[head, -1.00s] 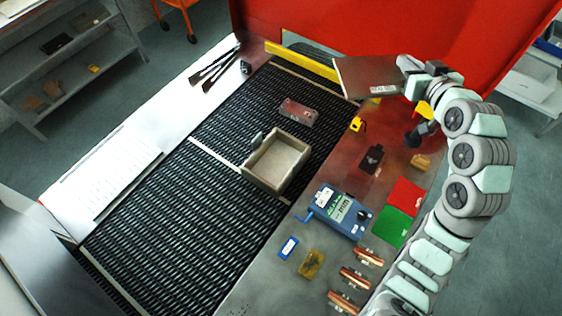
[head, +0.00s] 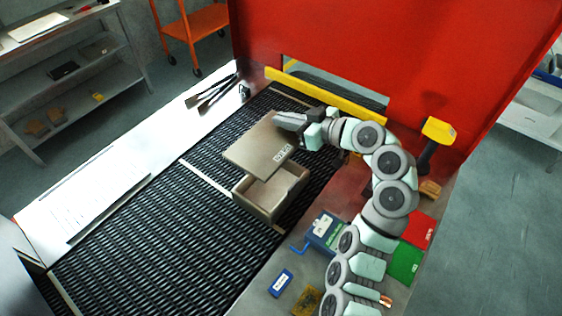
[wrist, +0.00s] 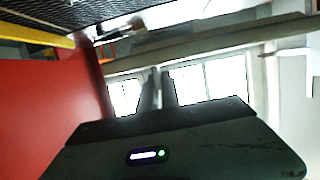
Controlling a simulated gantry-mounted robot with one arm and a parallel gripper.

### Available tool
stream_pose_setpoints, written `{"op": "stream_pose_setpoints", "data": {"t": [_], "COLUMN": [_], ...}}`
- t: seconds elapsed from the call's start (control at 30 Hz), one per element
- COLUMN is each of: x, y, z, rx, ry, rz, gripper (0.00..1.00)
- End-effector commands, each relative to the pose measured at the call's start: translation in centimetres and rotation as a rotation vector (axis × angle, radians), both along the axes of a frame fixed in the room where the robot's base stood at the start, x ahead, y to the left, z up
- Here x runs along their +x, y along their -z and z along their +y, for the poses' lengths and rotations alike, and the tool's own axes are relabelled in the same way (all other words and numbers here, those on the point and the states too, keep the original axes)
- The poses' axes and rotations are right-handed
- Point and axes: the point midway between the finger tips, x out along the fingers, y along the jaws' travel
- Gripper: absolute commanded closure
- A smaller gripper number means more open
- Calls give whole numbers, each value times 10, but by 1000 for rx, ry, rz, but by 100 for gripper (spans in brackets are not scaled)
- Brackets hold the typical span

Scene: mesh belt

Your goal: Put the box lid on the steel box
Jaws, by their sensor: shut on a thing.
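The box lid (head: 258,150) is a flat tan-grey plate with a small white label. My gripper (head: 282,121) is shut on its far right edge and holds it tilted above the belt, up and left of the steel box. The steel box (head: 268,204) is an open tan-grey box on the mesh belt. The lid's near corner overlaps the box's far side in the head view, and whether they touch cannot be told. In the wrist view my gripper's dark fingers (wrist: 157,88) are close together; the lid is not clear there.
A blue device with a crank (head: 325,232) stands on the side table near the box, with red (head: 418,229) and green (head: 406,262) sheets beyond it. A yellow bar (head: 325,93) spans the belt's far end before the red wall. The belt's near left part is clear.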

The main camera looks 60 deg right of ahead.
Motion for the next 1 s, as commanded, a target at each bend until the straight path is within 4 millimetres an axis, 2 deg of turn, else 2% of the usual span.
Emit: {"op": "stream_pose_setpoints", "data": {"t": [0.1,0.3,0.57,0.8,1.0], "x": [0,-1,0,-1,-1], "y": [33,79,105,138,141], "z": [0,0,-1,0,-1], "rx": [6,3,1,1,-2], "ry": [1,2,3,3,3], "rz": [-1,0,-2,-1,-2], "gripper": [100,100,100,100,100]}}
